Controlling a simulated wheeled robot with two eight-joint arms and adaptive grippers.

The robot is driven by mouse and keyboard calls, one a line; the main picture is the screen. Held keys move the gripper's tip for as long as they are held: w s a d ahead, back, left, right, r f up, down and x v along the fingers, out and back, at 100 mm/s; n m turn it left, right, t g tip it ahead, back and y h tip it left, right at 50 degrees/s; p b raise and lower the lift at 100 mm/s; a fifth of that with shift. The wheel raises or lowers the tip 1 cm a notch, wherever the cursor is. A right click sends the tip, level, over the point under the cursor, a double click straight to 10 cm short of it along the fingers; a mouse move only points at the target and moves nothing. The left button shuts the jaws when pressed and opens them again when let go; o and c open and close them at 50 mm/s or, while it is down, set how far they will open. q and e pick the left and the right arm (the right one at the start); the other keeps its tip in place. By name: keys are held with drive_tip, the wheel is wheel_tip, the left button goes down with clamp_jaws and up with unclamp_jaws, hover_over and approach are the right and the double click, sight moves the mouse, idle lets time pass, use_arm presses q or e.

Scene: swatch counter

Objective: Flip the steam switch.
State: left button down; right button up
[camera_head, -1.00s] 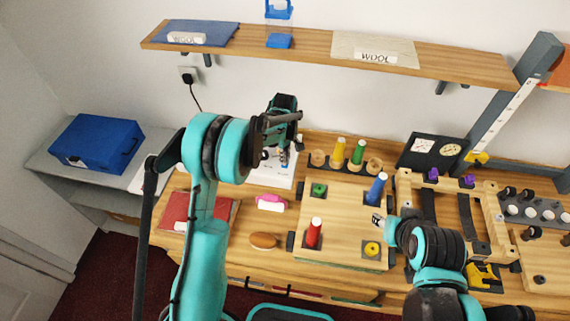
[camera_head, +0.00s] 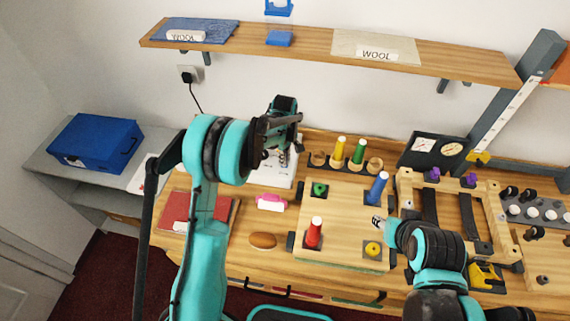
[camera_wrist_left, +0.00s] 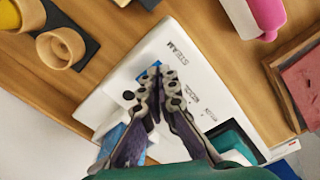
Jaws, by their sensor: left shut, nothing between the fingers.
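The white steam panel (camera_wrist_left: 205,75) lies at the back of the wooden counter, with the word STEAM printed on it in the left wrist view. It also shows in the head view (camera_head: 275,174), partly behind my arm. My left gripper (camera_wrist_left: 163,74) is over the panel, shut and empty. A small blue part shows at its fingertips; the fingers largely hide it, so I cannot tell the switch's position or whether they touch it. In the head view my left gripper (camera_head: 284,157) is mostly behind its own wrist.
A wooden peg board (camera_head: 342,205) with coloured pegs stands right of the panel. A pink object (camera_head: 271,203), a brown oval (camera_head: 263,241) and a red swatch (camera_head: 182,207) lie in front. A shelf (camera_head: 310,51) runs above. A blue box (camera_head: 96,142) stands left.

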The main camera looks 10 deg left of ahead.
use_arm(q)
drive_tip(key=shift+f, duration=0.35)
drive_tip(key=shift+r, duration=0.1)
drive_tip(key=shift+r+p, duration=1.55)
drive_tip(key=shift+r, duration=1.9)
